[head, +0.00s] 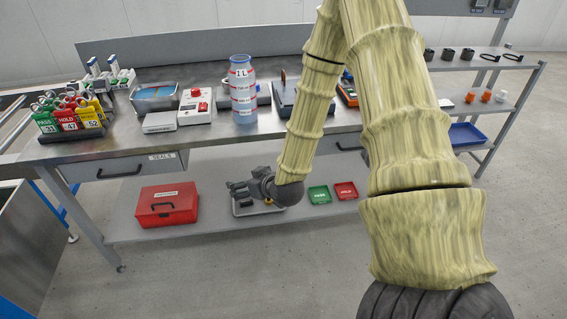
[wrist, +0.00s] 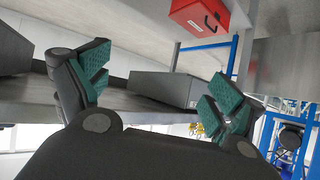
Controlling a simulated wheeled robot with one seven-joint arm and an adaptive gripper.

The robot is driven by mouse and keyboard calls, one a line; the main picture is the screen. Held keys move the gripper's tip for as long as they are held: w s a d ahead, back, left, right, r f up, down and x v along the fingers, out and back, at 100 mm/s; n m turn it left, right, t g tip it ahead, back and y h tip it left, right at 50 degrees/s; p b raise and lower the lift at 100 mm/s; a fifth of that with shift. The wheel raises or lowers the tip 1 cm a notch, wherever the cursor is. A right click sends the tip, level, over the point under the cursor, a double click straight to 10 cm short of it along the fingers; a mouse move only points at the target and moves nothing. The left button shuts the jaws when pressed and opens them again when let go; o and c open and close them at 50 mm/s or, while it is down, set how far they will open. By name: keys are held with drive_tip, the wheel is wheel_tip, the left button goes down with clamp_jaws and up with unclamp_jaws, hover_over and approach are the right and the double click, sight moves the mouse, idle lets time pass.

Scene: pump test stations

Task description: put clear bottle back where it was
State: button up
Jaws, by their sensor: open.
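The clear bottle (head: 243,90), bluish with red bands and a 1L mark, stands upright on the steel bench (head: 120,140) near its front edge. My gripper (head: 236,190) is low in front of the bench, below the bottle and apart from it. In the wrist view my gripper (wrist: 155,95) has its green-padded fingers spread wide with nothing between them. The bottle does not show in the wrist view.
Left on the bench are colored tags (head: 70,115), a blue-lined tray (head: 155,96) and a device with a red button (head: 195,105). The lower shelf holds a red case (head: 167,204), a grey tray (head: 246,210), a green tray (head: 319,195) and a red tray (head: 346,190).

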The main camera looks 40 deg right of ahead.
drive_tip(key=s+a+f+g, duration=0.3)
drive_tip(key=s+a+f, duration=0.2)
drive_tip(key=s+f, duration=0.3)
drive_tip(key=s+a+f+g, duration=0.3)
drive_tip(key=s+a+f, duration=0.2)
drive_tip(key=s+f, duration=0.3)
drive_tip(key=s+a+f+g, duration=0.2)
drive_tip(key=s+f, duration=0.1)
drive_tip(key=s, duration=0.6)
drive_tip(key=s+a+f+g, duration=0.3)
drive_tip(key=s+f, duration=0.1)
drive_tip(key=s, duration=0.5)
drive_tip(key=shift+s+g, duration=0.3)
drive_tip(key=shift+f, duration=0.1)
